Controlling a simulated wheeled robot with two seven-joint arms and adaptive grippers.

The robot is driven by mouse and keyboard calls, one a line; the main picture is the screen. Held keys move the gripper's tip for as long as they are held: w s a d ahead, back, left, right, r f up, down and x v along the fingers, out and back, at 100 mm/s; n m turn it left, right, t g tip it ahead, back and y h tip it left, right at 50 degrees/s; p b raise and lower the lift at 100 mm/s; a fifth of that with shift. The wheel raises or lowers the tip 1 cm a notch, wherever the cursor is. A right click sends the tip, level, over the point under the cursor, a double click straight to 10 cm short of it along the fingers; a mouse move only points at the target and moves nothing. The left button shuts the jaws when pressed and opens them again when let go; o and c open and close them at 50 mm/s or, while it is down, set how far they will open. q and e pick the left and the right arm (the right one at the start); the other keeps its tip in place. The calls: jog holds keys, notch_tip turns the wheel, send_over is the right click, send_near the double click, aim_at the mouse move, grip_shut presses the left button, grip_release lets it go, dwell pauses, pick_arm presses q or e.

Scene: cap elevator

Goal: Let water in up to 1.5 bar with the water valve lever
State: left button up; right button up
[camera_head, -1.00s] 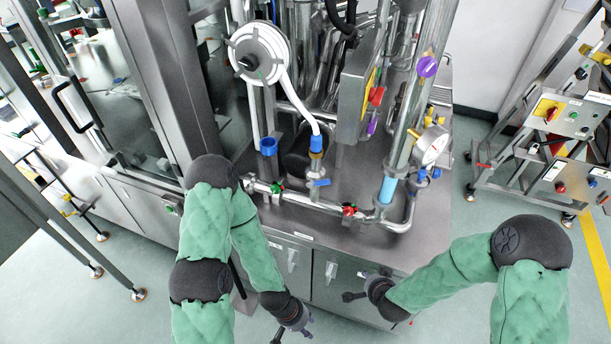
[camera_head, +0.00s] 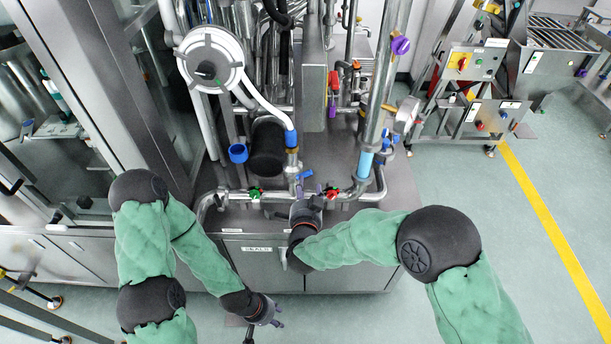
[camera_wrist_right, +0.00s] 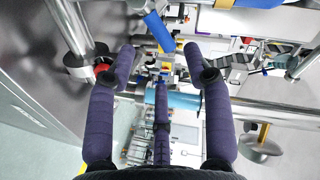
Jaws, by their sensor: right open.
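A blue valve lever (camera_head: 303,175) sits below the blue hose fitting, between a green valve handle (camera_head: 255,192) and a red one (camera_head: 331,192) on the low pipe. No label shows which lever is for water. My right gripper (camera_head: 308,202) is at the low pipe, just in front of the blue lever. In the right wrist view its fingers (camera_wrist_right: 160,85) are open and empty, and a blue bar (camera_wrist_right: 160,32), likely this lever, lies ahead of them. A round gauge (camera_head: 405,115) is on the right pipe; its reading is illegible. My left gripper (camera_head: 265,322) is low, open and empty.
A light-blue-sleeved vertical pipe (camera_head: 364,164) stands right of the levers. A white hose reel (camera_head: 210,60) and a blue cup (camera_head: 238,153) are at the left. Floor to the right is clear up to a wheeled control stand (camera_head: 475,90).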

aim_at(307, 175)
jog(key=x, duration=0.7)
jog(key=shift+w+a+f+b, duration=0.1)
jog(key=shift+w+b, duration=0.15)
jog(key=shift+b, duration=0.1)
grip_shut()
